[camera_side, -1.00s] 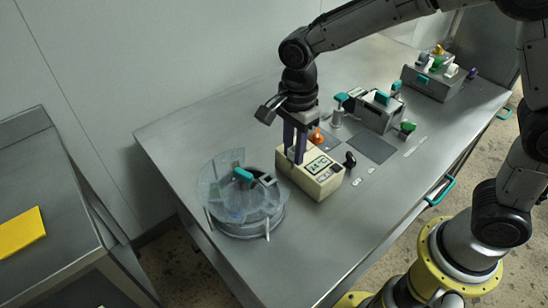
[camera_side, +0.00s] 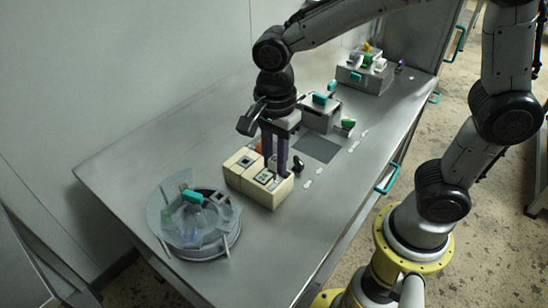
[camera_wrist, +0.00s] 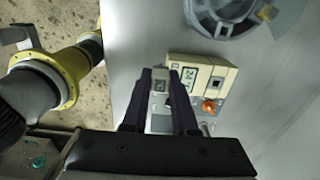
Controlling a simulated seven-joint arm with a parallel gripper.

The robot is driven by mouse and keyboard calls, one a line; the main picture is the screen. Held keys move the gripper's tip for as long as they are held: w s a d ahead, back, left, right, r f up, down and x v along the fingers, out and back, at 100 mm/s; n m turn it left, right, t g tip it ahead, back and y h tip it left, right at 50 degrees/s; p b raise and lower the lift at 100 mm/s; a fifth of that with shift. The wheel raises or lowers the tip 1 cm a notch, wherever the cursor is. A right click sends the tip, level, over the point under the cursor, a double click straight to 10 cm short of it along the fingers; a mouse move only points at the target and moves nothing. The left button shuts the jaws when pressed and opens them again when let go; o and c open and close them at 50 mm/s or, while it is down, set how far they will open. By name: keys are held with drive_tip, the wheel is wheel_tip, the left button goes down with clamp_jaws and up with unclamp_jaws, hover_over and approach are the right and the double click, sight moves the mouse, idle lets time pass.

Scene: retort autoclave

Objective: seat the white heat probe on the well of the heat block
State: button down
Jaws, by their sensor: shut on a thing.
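The cream heat block (camera_side: 245,163) stands on the steel bench, with a small display (camera_side: 264,177) and a dark square on top. It also shows in the wrist view (camera_wrist: 203,66). My gripper (camera_side: 275,170) points straight down over the block's right part. In the wrist view my gripper (camera_wrist: 160,73) is shut on a small pale piece (camera_wrist: 160,86), which looks like the white heat probe. The fingers hide most of it in the side view.
A round grey vessel with a clear guard (camera_side: 165,215) stands left of the block. A black knob (camera_side: 298,166) is close on the right; an orange knob (camera_wrist: 208,105) is beside the block. Grey fixtures (camera_side: 322,115) stand farther back.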

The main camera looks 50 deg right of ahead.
drive_tip(key=w+d+n, duration=0.1)
drive_tip(key=w, duration=0.8)
drive_tip(key=w+d+f+m, duration=0.1)
drive_tip(key=w+d+f, duration=0.4)
drive_tip(key=f, duration=0.1)
drive_tip(key=shift+w+d+f, duration=0.3)
drive_tip(key=shift+d+f, duration=0.05)
drive_tip(key=shift+f, duration=0.05)
drive_tip(key=shift+f, duration=2.2)
idle(2.0)
drive_tip(key=shift+c, duration=1.1)
unclamp_jaws()
